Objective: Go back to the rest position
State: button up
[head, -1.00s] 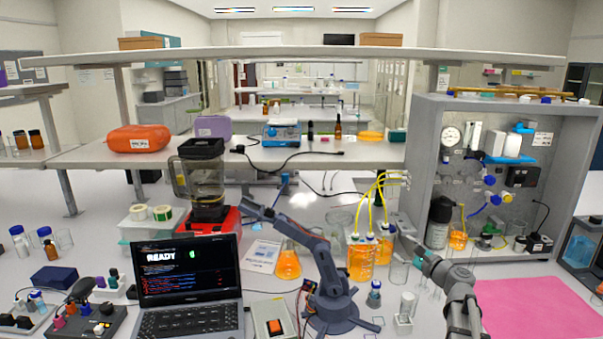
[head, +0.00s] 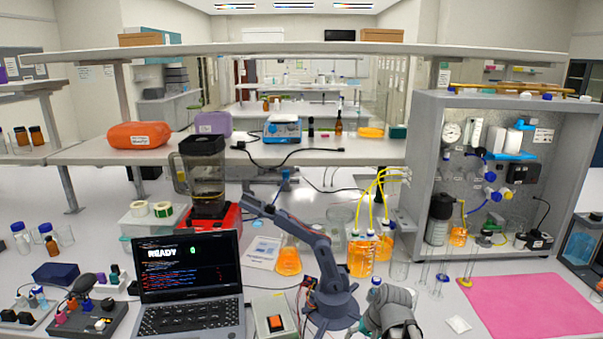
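My arm shows in the head view as a folded grey section at the bottom, right of the dark blue-grey desktop arm (head: 330,285). My gripper's fingers cannot be made out; they are below the picture's edge or hidden behind the arm. Nothing held by it shows. The pink mat (head: 535,305) lies flat on the bench to the right of my arm, apart from it.
The membrane rig cabinet (head: 508,105) stands at the right. Bottles of orange liquid (head: 361,258) with yellow tubes stand behind my arm. A laptop (head: 188,275) and a switch box (head: 272,320) lie to the left. A small white packet (head: 458,324) lies right of my arm.

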jog(key=s+n+h, duration=0.1)
jog(key=s, duration=0.1)
jog(key=s+d+n+g+h, duration=0.1)
jog(key=s+f+n+g+h, duration=0.1)
jog(key=s, duration=0.1)
jog(key=shift+s+d+f+h, duration=0.1)
jog(key=shift+s+d+h, duration=0.2)
jog(key=shift+h, duration=0.1)
dwell(1.5)
